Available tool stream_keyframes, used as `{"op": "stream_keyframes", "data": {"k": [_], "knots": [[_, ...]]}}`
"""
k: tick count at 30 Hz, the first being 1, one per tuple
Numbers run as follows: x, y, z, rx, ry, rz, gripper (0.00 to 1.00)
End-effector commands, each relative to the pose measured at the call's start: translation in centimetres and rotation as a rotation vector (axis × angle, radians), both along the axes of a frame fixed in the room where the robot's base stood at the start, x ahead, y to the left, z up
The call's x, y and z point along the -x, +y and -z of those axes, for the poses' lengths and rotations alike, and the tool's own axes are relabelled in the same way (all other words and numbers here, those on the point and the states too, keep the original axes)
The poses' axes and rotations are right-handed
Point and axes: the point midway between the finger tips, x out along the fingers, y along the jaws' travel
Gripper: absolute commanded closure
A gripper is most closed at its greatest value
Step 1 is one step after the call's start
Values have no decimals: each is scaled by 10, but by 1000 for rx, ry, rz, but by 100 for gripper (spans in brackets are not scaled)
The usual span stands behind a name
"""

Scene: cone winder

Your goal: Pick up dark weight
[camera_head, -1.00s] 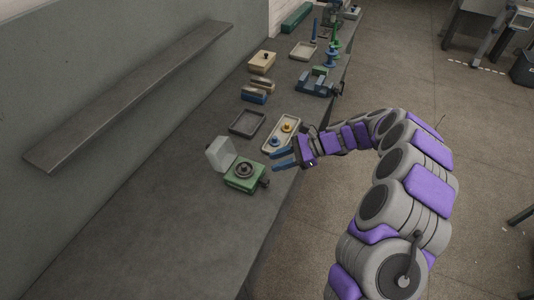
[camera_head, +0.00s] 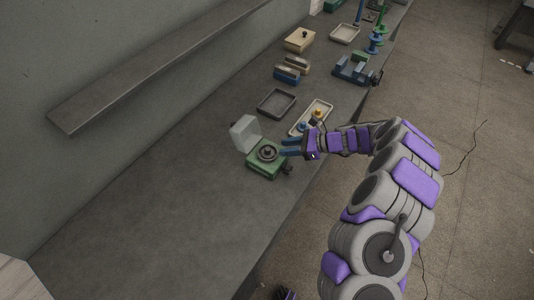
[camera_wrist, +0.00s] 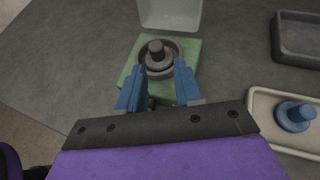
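The dark weight (camera_wrist: 156,54) is a round piece with a raised knob, seated in a dark ring on the green base (camera_wrist: 187,50). In the head view, the dark weight (camera_head: 267,152) sits on top of the green base (camera_head: 264,170) on the bench. My gripper (camera_head: 285,148) is just to its right, fingers pointing left towards it. In the wrist view, the blue fingers of my gripper (camera_wrist: 161,68) are apart, one on each side of the weight's near edge, with nothing held between them. Whether they touch it I cannot tell.
A clear raised lid (camera_head: 245,133) stands behind the green base. A cream tray (camera_head: 325,107) with coloured weights lies beyond it, beside an empty dark tray (camera_head: 276,103). A blue fixture (camera_head: 356,70) stands farther along. The near left bench is clear.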

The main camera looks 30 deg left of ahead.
Motion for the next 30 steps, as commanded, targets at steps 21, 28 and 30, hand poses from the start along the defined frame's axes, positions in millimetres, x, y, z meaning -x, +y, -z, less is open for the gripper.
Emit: {"op": "stream_keyframes", "data": {"k": [21,28,30], "knots": [[20,58,22,1,-1,0,66],[20,55,21,-2,0,0,69],[20,55,21,-2,0,0,76]]}}
